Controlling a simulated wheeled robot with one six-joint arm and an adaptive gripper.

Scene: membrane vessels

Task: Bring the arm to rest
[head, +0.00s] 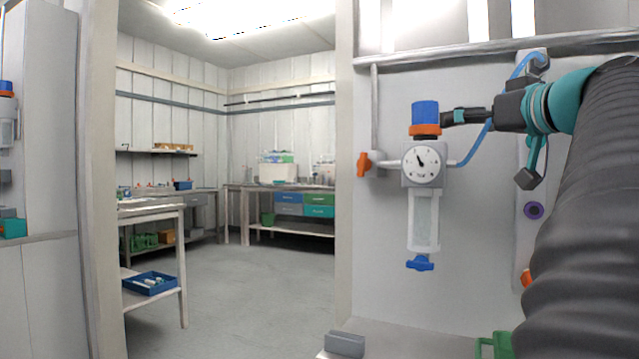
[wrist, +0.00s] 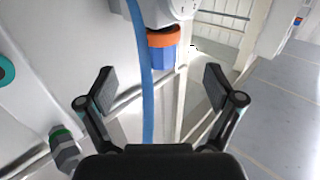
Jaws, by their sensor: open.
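My gripper (head: 450,117) is at the right in the head view, pointing left at the blue knob (head: 425,113) with its orange collar (head: 425,130). The knob tops a wall-mounted regulator with a round gauge (head: 422,163). In the wrist view my gripper (wrist: 160,88) has its two fingers spread wide with nothing held. The blue knob (wrist: 164,58) shows beyond the fingertips, between them in the picture. In the head view the fingertips are close to the collar; I cannot tell if they touch.
A blue hose (head: 476,147) runs from the regulator up behind my gripper; it crosses between the fingers in the wrist view (wrist: 146,100). An orange valve handle (head: 363,164) is left of the gauge. A doorway opens onto clear floor (head: 235,290) and benches (head: 290,188).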

